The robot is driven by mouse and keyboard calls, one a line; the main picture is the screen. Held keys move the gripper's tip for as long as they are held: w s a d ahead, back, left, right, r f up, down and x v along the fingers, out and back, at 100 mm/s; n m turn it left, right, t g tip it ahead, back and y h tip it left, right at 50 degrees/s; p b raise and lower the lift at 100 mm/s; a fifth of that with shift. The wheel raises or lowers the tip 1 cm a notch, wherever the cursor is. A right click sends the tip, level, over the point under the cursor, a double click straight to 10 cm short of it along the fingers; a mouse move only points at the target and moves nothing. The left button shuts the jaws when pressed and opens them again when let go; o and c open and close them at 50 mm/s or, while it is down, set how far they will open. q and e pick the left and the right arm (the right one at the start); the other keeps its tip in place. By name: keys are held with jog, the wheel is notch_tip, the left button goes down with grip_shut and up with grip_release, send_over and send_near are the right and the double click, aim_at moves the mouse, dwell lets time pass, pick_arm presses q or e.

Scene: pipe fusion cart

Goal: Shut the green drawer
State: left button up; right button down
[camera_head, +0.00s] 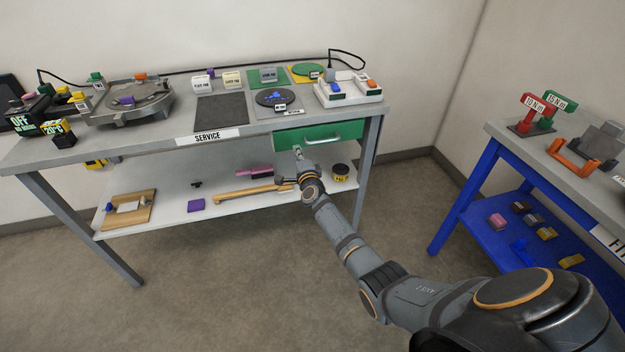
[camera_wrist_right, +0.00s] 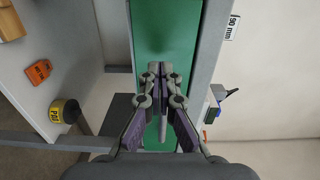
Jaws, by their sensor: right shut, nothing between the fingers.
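The green drawer (camera_head: 345,130) sits under the right part of the grey service table's top. Its front has a pale bar handle (camera_head: 322,140). Its front lies near the table's front edge; I cannot tell whether a small gap remains. My right gripper (camera_head: 298,152) is shut and empty, at the lower left of the drawer front. In the right wrist view the shut fingers (camera_wrist_right: 161,72) point at the green drawer front (camera_wrist_right: 167,35), with the handle (camera_wrist_right: 163,128) partly hidden behind them. Contact cannot be told. My left gripper is out of view.
The service table (camera_head: 150,148) holds a turntable-like fixture (camera_head: 130,103), pads and a white tray (camera_head: 348,98). Its lower shelf (camera_head: 170,213) bears a yellow-black roll (camera_head: 340,172) and a wooden-handled tool (camera_head: 245,194). A blue table (camera_head: 465,190) stands at right, with clear floor between.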

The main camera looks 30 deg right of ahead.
jog(key=p+v, duration=0.3)
jog(key=v, duration=0.8)
jog(key=s+a+f+n+g+y+p, duration=0.2)
jog(key=s+f+n+g, duration=0.3)
jog(key=s+f, duration=0.7)
jog(key=s+a+f+n+g+y+p, duration=0.1)
jog(key=s+f+n+g+p, duration=0.15)
jog(key=s+f+n, duration=0.85)
pick_arm(q)
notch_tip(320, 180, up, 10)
jog(key=p, duration=0.1)
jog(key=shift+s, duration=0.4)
pick_arm(e)
jog(key=s+f+n+g, duration=0.1)
jog(key=s+f+g, duration=0.2)
jog(key=s, duration=0.7)
jog(key=s+f+n+g, duration=0.2)
jog(key=s+f+g, duration=0.1)
jog(key=s+f, duration=0.5)
jog(key=s+f+n+g, duration=0.2)
jog(key=s+f, duration=0.4)
jog(key=s, duration=0.7)
jog(key=shift+d+g, duration=0.2)
jog(key=shift+g, duration=0.25)
